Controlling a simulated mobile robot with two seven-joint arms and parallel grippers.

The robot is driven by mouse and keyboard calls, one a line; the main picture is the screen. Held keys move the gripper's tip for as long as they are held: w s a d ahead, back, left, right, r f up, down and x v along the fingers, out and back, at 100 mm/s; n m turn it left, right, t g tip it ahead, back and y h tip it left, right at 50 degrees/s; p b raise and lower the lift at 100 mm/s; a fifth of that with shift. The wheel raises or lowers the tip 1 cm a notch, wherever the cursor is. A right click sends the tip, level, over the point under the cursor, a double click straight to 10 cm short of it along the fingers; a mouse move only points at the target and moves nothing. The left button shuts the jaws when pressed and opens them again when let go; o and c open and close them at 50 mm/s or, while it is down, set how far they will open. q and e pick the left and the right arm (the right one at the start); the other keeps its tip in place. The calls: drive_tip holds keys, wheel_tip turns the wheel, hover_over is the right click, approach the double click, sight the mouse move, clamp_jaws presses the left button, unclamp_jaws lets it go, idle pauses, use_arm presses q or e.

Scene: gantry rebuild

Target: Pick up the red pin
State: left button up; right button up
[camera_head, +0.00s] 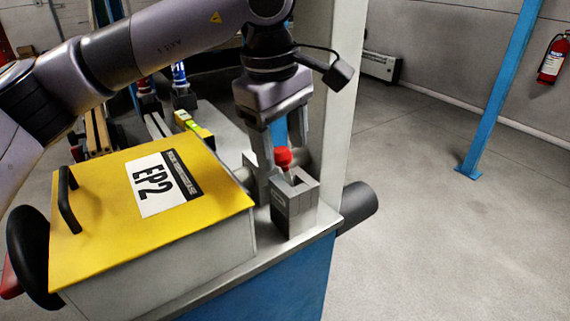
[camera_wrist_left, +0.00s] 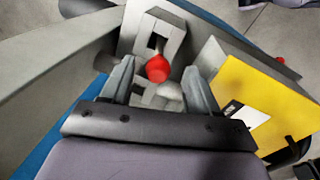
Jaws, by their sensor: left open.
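The red pin (camera_head: 283,157) shows as a round red head at the grey block (camera_head: 291,207) near the end of the bench. My left gripper (camera_head: 284,160) points down over it, with its fingers apart and the red head between or just beyond them. In the left wrist view the red pin (camera_wrist_left: 157,68) lies between the two open fingertips (camera_wrist_left: 160,75), with no clear contact. The pin's lower part is mostly hidden. The grey block (camera_wrist_left: 158,38) shows a dark square opening beyond the red head. My right gripper is not in view.
A yellow-lidded box (camera_head: 105,225) marked EP2, with a black handle (camera_head: 68,200), stands close left of the block. A pale upright post (camera_head: 343,100) rises close behind the gripper. A dark cylinder (camera_head: 358,207) sticks out at the bench's right end. Open floor lies to the right.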

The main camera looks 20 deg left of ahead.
use_arm(q)
drive_tip(key=f, duration=0.3)
drive_tip(key=shift+w+d+f, duration=0.15)
drive_tip(key=shift+w+f, duration=0.05)
drive_tip(key=shift+w, duration=0.05)
clamp_jaws()
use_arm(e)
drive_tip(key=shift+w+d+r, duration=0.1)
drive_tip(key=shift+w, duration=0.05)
use_arm(q)
drive_tip(key=shift+r, duration=0.1)
wheel_tip(320, 180, up, 19)
drive_tip(key=p, duration=0.2)
drive_tip(key=y+p, duration=0.3)
drive_tip(key=p, duration=0.5)
approach(283, 150)
drive_tip(key=shift+w+f+b, duration=0.25)
drive_tip(key=shift+f+b, duration=0.3)
drive_tip(key=shift+f, duration=0.15)
drive_tip(key=shift+w+f+b, duration=0.3)
drive_tip(key=shift+f+b, duration=0.25)
drive_tip(key=shift+f, duration=0.2)
drive_tip(key=shift+w+f+b, duration=0.25)
drive_tip(key=shift+f+b, duration=0.3)
drive_tip(key=shift+f, duration=0.15)
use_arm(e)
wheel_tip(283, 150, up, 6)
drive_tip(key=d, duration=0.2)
